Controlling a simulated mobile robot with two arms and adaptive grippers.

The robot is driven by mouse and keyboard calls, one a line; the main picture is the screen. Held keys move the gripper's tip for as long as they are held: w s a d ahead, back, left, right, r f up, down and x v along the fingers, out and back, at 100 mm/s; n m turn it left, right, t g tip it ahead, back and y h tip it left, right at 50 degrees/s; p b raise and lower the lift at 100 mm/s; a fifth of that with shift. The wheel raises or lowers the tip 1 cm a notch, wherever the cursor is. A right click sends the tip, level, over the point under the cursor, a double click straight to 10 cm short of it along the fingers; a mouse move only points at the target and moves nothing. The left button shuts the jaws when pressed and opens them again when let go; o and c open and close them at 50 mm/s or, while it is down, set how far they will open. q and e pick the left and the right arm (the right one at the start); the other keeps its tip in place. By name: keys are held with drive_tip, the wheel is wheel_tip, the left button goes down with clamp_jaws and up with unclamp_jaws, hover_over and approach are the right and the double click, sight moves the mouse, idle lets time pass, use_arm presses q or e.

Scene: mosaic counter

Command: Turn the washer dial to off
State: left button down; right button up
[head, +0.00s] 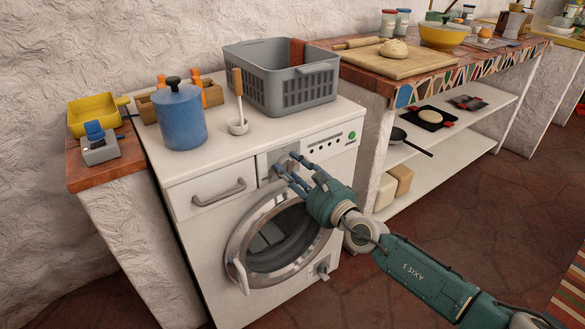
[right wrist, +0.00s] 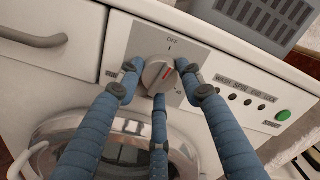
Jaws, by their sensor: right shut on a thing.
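The white washer (head: 190,178) stands in the middle of the head view. In the head view the fingers hide much of the dial. My left gripper is not in view.
A grey basket (head: 283,92), a blue pot (head: 180,122) and a ladle (head: 238,105) stand on the washer top. The round door (head: 236,240) is below the dial. A drawer handle (head: 219,193) is left of it and a green button (right wrist: 283,115) right.

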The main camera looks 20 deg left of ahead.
drive_tip(key=shift+w+r+n, duration=0.1)
drive_tip(key=shift+r+n, duration=0.3)
drive_tip(key=shift+n, duration=0.2)
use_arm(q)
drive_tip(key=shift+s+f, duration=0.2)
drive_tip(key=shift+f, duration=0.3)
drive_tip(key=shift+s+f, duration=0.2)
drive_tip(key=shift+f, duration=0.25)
use_arm(e)
drive_tip(key=shift+a+n, duration=0.1)
drive_tip(key=shift+n, duration=0.5)
drive_tip(key=o, duration=0.9)
drive_tip(key=shift+o, duration=1.3)
drive_tip(key=shift+a+f, duration=0.1)
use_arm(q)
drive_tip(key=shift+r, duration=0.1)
use_arm(e)
drive_tip(key=shift+f, duration=0.1)
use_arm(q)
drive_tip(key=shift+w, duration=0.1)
use_arm(e)
drive_tip(key=shift+s+f, duration=0.1)
drive_tip(key=shift+s, duration=0.1)
drive_tip(key=shift+s+d, duration=0.1)
drive_tip(key=shift+d, duration=0.25)
drive_tip(key=v, duration=1.1)
drive_tip(key=shift+s, duration=0.2)
